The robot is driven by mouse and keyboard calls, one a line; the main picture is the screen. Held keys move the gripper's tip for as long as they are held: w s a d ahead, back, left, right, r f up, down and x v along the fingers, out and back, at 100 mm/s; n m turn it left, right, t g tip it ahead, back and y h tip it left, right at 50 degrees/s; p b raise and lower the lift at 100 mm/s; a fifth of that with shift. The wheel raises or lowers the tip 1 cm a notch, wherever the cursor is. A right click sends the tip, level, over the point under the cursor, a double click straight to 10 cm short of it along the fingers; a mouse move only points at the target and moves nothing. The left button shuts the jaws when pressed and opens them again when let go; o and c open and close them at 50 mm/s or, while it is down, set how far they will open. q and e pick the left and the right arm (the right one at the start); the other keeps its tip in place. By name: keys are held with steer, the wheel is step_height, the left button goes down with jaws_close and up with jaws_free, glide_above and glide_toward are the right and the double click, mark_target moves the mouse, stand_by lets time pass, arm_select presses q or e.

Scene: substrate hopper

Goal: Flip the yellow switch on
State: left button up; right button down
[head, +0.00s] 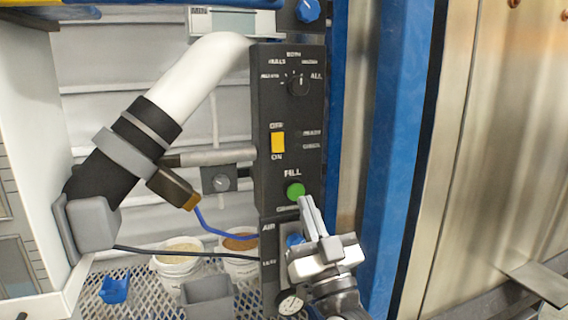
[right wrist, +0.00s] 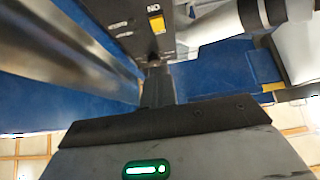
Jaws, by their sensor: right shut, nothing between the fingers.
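The yellow switch (head: 278,142) is a small rocker on the black control panel (head: 262,100), between an upper label and a lower "ON" label. It also shows in the right wrist view (right wrist: 157,24), upside down, beyond the fingertips. Which way it is tipped is too small to tell. My right gripper (head: 305,203) is shut and empty, its fingers pointing up just below the switch, by the green button (head: 295,190). In the right wrist view the closed fingers (right wrist: 156,75) point at the panel. Contact with the panel cannot be told. My left gripper is out of view.
A black knob (head: 298,84) is above the switch, and a blue knob (head: 307,11) higher up. A blue post (head: 395,160) stands right of the panel. A white pipe (head: 205,75) and a grey cylinder (head: 210,157) lie left. Buckets (head: 180,262) stand on mesh below.

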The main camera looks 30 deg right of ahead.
steer(key=p, duration=0.2)
glide_toward(279, 144)
step_height(279, 144, up, 4)
steer(key=w, duration=0.3)
steer(key=shift+w+d+f, duration=0.15)
steer(key=shift+w+d, duration=0.15)
steer(key=shift+d, duration=0.1)
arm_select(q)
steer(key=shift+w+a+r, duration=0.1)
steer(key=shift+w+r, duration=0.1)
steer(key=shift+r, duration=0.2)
arm_select(e)
steer(key=shift+w+d, duration=0.1)
steer(key=shift+w, duration=0.35)
